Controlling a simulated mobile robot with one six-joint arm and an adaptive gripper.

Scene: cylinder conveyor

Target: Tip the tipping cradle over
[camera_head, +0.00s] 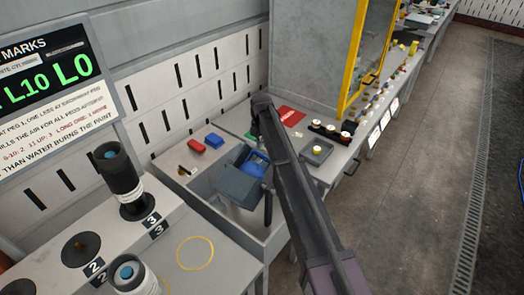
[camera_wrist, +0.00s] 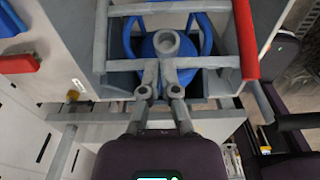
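The tipping cradle appears to be the grey tilted box (camera_head: 238,188) standing in a grey trough in the head view. A blue object (camera_head: 257,164) shows at its raised right side. In the wrist view, grey bars (camera_wrist: 205,62) cross in front of a blue rounded part (camera_wrist: 150,46), and a red bar (camera_wrist: 246,40) stands at the right. My gripper (camera_wrist: 160,72) points at the middle grey bar, its fingertips close together at or against it. A grey ring (camera_wrist: 167,42) shows just beyond the tips. Contact and grip are unclear. My arm hides the gripper in the head view.
The floor at the right is clear.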

